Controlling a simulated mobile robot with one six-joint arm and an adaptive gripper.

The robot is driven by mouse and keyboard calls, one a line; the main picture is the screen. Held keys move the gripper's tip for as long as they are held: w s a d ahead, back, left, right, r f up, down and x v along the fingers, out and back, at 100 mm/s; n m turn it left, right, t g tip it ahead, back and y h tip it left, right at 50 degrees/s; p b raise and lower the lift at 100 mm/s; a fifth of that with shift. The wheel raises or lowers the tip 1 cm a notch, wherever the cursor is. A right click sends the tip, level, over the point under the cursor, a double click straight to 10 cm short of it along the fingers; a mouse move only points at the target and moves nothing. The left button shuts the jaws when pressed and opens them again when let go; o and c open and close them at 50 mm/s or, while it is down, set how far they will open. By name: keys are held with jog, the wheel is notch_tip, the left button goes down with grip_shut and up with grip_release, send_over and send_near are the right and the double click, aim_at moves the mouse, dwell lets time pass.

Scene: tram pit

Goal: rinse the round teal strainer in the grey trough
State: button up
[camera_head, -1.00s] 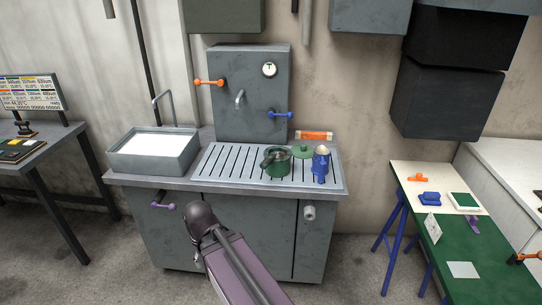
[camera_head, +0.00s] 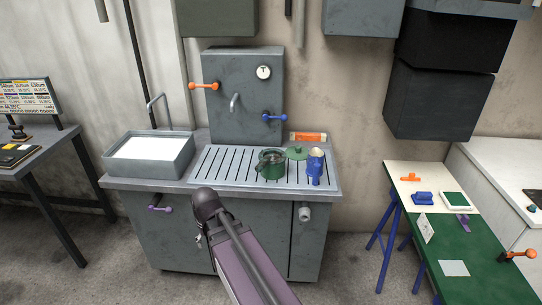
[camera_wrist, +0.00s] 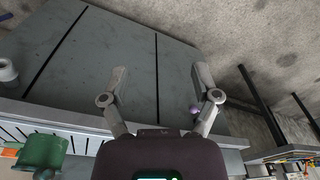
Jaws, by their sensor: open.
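The grey trough (camera_head: 112,160) stands on the left of the counter, with a white surface inside it. I cannot make out a round teal strainer for certain. A dark green pot (camera_head: 270,172) stands on the slotted drainboard, and something dark shows in its mouth. A green pot also shows at the lower left of the wrist view (camera_wrist: 42,150). My gripper (camera_wrist: 159,78) is open and empty in the wrist view, over the cabinet front below the counter edge. In the head view my arm hides most of it.
A green lid (camera_head: 297,153) and a blue jug (camera_head: 315,168) are by the pot. A purple handle (camera_head: 160,209) and a grey stub (camera_head: 304,213) stick out from the cabinet front.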

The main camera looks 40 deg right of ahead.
jog(key=w+d+r+m+t+p, duration=0.25)
jog(key=w+d+r+p, duration=0.2)
jog(key=d, duration=0.45)
jog(key=w+d+r+m+t+p, duration=0.1)
jog(key=w+d+r+m+p, duration=0.4)
jog(key=d, duration=0.3)
jog(key=m+t+h+p, duration=0.1)
jog(key=m+h+p, duration=0.1)
jog(key=m+p, duration=0.2)
send_near(265, 161)
jog(key=shift+s+a+r, duration=0.4)
jog(key=shift+s+r, duration=0.35)
jog(key=shift+r, duration=0.05)
jog(key=shift+f+b, duration=0.1)
jog(key=shift+b, duration=0.25)
jog(key=b+x, duration=0.6)
jog(key=x, duration=0.1)
jog(key=shift+w+d, duration=0.1)
jog(key=shift+d, duration=0.05)
jog(key=shift+w+d+f+b, duration=0.1)
jog(key=shift+w+f+b, duration=0.3)
jog(key=shift+f+b, duration=0.15)
jog(key=shift+b+x, duration=2.2)
jog(key=shift+x, duration=0.35)
jog(key=shift+w+d+r, duration=0.1)
jog(key=shift+w+r, duration=0.05)
